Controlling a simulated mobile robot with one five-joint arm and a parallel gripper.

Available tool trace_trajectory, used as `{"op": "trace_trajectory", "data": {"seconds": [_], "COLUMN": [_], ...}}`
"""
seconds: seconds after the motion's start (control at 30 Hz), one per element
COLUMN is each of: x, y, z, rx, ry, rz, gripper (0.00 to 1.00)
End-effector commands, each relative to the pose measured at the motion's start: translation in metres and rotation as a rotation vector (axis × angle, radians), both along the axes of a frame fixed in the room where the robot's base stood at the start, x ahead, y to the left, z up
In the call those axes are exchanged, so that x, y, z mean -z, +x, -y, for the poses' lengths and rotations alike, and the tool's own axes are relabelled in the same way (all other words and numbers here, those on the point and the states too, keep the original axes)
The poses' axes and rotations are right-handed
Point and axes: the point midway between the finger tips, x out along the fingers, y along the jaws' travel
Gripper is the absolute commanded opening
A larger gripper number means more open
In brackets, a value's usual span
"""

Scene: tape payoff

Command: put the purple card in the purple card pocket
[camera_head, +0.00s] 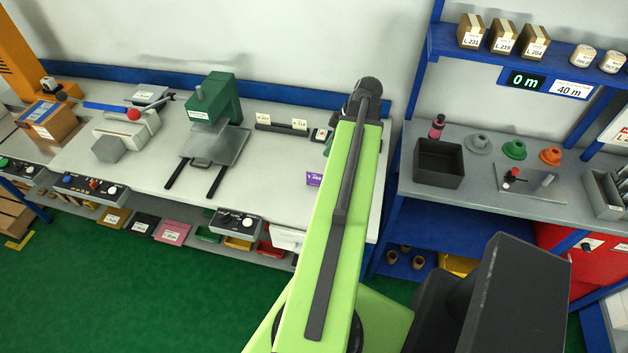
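A small purple piece with a white printed label (314,180) shows at the right end of the long light workbench, just left of my green arm. I cannot tell whether it is the purple card or the purple card pocket, and no second purple piece is clearly in view. My arm reaches away over the bench, and its dark far joint is near the back wall. My gripper is hidden behind or below the arm, so its fingers and anything in them do not show.
A dark rack with pale cards (282,126) stands at the back of the bench. A green press (216,100) is to its left. At right, a black bin (439,163) and coloured cones stand on another bench. Open green floor (130,290) lies in front.

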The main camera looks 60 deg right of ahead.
Motion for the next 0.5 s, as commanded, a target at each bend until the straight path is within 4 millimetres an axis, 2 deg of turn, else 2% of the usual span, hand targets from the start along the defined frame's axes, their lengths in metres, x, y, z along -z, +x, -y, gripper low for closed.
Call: {"op": "trace_trajectory", "data": {"seconds": [0.03, 0.1, 0.27, 0.37, 0.5], "x": [-0.001, 0.000, 0.005, 0.018, 0.047], "y": [-0.010, -0.015, -0.014, -0.010, 0.000], "z": [0.005, 0.007, 0.007, 0.005, 0.002], "rx": [0.020, 0.030, 0.030, 0.029, 0.026], "ry": [0.000, 0.000, 0.000, 0.000, 0.000], "rz": [0.000, 0.000, -0.001, -0.001, -0.001], "gripper": [0.28, 0.28, 0.28, 0.28, 0.28]}}
